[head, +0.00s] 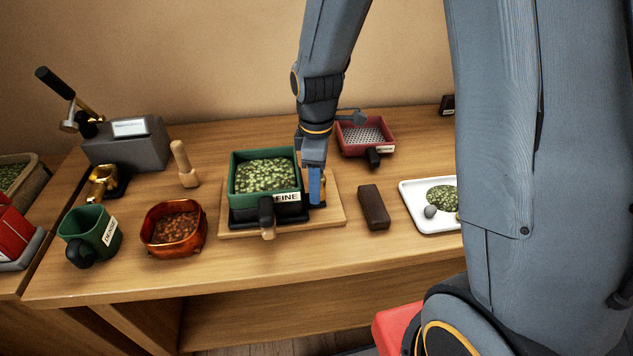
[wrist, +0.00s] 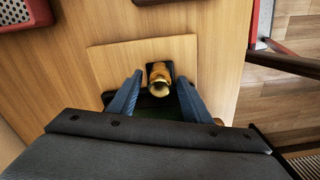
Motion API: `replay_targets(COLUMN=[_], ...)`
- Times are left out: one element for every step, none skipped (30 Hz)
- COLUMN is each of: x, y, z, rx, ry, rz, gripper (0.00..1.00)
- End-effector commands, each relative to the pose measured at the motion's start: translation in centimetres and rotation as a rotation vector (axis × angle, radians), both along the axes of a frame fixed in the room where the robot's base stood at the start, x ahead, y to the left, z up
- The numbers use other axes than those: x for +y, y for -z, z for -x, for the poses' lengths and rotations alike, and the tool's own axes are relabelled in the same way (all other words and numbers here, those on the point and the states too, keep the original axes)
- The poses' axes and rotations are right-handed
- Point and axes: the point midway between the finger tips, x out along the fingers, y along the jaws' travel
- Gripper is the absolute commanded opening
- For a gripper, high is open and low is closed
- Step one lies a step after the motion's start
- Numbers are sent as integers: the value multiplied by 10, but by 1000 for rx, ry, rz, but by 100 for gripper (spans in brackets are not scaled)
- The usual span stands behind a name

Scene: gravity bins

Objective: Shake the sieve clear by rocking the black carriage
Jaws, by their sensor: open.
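The green sieve (head: 236,178), labelled FINE and full of green bits, sits on the black carriage (head: 240,219) on a wooden board (head: 334,214). The sieve's dark handle points to the front. My gripper (head: 317,186) points down at the carriage's right end. In the wrist view my gripper (wrist: 160,82) is open, with one blue finger on each side of a brass knob (wrist: 160,88) on a black base. Gaps show between knob and fingers. In the head view the fingers hide the knob. Most of the carriage is hidden under the sieve.
A red sieve (head: 346,147) stands behind right, and a dark brown block (head: 373,207) lies right of the board. A white tray (head: 415,213) is farther right. An amber bowl (head: 158,239), green cup (head: 104,234) and wooden pestle (head: 184,164) stand left.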

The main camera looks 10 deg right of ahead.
Motion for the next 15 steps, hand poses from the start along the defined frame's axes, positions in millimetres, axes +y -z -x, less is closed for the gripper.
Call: replay_targets(x=[0, 0, 0, 0, 0, 0, 0, 0, 1, 1, 1, 1, 1, 1, 1], y=[0, -1, -3, -5, -8, -13, -17, -21, -27, -32, -36, -43, -47, -52, -57], z=[0, 0, 0, -1, -1, -1, -1, -1, -1, -1, -2, -1, -1, -1, -1], rx=[0, 0, -1, -1, -2, -3, -3, -4, -4, -4, -5, -4, -4, -4, -4], ry=[0, 0, 0, 0, 0, -1, -1, -1, -1, -1, -2, -2, -2, -2, -2], rz=[0, 0, 0, 0, 0, 0, 0, -1, -1, -1, 0, -1, -1, -1, -1], gripper=[44, 44, 44, 44, 44, 44, 44, 44, 44, 44, 44, 44, 44, 44, 44])
